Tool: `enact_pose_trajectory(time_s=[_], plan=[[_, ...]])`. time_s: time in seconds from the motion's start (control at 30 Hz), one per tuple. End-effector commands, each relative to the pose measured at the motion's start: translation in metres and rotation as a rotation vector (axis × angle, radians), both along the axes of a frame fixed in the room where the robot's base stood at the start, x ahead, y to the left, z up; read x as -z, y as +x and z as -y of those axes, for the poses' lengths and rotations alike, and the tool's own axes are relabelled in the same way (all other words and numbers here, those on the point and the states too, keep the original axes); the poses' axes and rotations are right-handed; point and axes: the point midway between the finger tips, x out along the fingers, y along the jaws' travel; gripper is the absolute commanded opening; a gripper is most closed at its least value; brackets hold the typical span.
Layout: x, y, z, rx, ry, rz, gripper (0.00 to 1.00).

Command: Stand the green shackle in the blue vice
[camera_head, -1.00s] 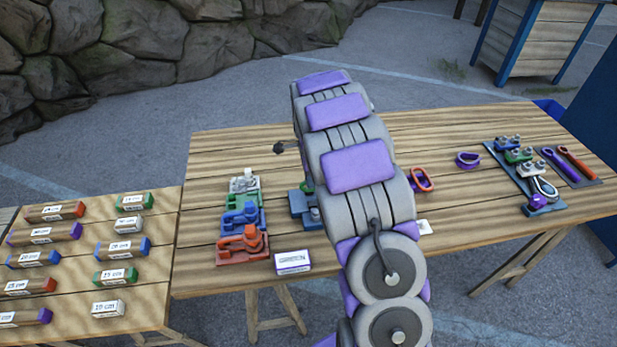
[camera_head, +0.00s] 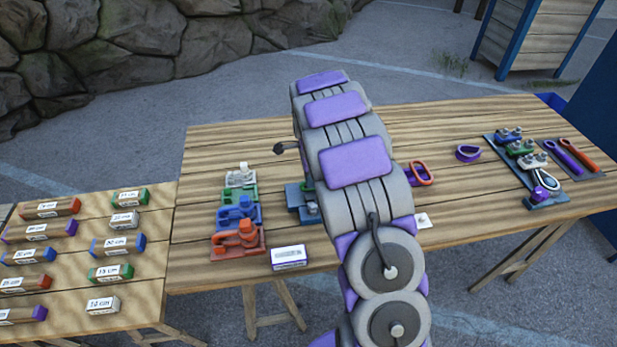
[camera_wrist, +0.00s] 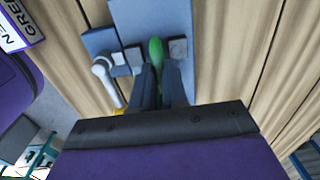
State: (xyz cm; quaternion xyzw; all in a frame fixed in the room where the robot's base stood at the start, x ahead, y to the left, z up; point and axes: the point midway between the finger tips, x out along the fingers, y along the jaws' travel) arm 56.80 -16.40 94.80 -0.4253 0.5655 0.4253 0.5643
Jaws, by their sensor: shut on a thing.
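The green shackle (camera_wrist: 156,47) shows in the wrist view as a rounded green end just beyond my fingertips. My gripper (camera_wrist: 160,75) is shut on it. The blue vice (camera_wrist: 157,14) lies under it, with a grey jaw block on each side of the shackle. I cannot tell whether the shackle touches the jaws or the bottom of the vice. In the head view, part of the blue vice (camera_head: 294,196) shows left of my arm. There my arm hides the gripper and the shackle.
A label card (camera_head: 289,257) stands near the table's front edge. Green, blue and orange clamp-like fixtures (camera_head: 238,212) stand left of the vice. An orange shackle (camera_head: 422,172) and a purple one (camera_head: 467,153) lie right of my arm. A tool rack (camera_head: 525,165) is further right.

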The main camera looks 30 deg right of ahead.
Motion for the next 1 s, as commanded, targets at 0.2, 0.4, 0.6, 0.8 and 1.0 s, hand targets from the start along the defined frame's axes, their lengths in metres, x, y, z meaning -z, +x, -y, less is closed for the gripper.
enact_pose_trajectory(time_s=[0.2,0.4,0.6,0.8,1.0], plan=[[0.0012,0.0002,-0.0015,0.0,-0.001,0.001,0.0],[0.0035,0.0002,-0.0034,-0.001,-0.003,0.0,0.0],[0.0061,0.0003,-0.0013,0.0,-0.001,0.001,0.15],[0.0063,0.0002,-0.0012,0.0,-0.001,0.001,0.34],[0.0065,0.0003,-0.0013,0.0,-0.001,0.0,0.43]])
